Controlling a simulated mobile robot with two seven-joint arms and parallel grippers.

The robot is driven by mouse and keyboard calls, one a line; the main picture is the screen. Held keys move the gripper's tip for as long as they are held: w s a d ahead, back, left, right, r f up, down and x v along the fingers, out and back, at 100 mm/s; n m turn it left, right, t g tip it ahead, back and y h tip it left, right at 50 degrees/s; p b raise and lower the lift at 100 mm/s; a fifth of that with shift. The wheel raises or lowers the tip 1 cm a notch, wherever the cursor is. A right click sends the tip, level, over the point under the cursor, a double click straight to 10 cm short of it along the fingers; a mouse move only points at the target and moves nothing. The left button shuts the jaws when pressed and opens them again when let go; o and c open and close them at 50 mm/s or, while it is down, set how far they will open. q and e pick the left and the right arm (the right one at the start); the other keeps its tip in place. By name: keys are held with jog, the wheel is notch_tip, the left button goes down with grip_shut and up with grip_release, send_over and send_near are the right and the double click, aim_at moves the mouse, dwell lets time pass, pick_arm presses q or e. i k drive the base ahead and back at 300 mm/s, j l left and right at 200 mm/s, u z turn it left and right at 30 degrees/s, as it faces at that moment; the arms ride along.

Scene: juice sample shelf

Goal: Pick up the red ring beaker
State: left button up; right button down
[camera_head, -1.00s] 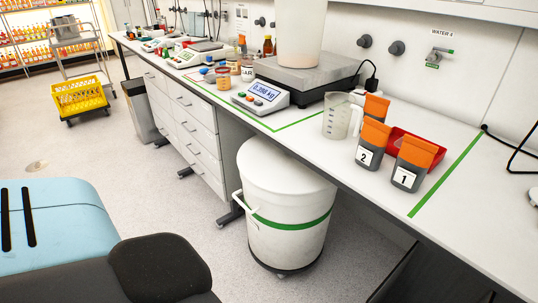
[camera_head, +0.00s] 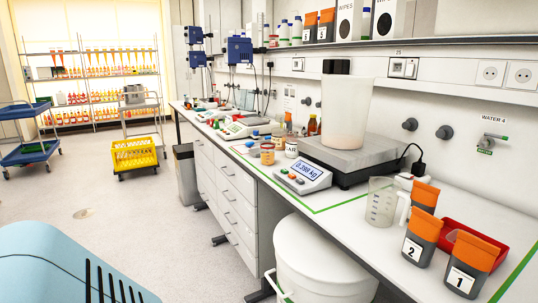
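I cannot clearly make out a beaker with a red ring. A small jar-like vessel with an orange-red band (camera_head: 267,154) stands on the bench left of the scale display; it is too small to tell whether it is the red ring beaker. A clear measuring jug (camera_head: 381,203) with a handle and grey markings stands upright on the bench, right of the scale; no red ring shows on it. Neither of my grippers is in view.
The scale (camera_head: 347,155) carries a large clear container (camera_head: 345,112). Orange-lidded containers labelled 2 (camera_head: 421,240) and 1 (camera_head: 468,266) stand by a red tray (camera_head: 492,238). A white bin (camera_head: 318,262) is under the bench front. A yellow crate (camera_head: 135,154) is on the floor, which is open at left.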

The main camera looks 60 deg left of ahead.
aim_at(267, 147)
jog(key=i+j, duration=0.15)
jog(key=i, duration=0.25)
jog(key=u, duration=1.3)
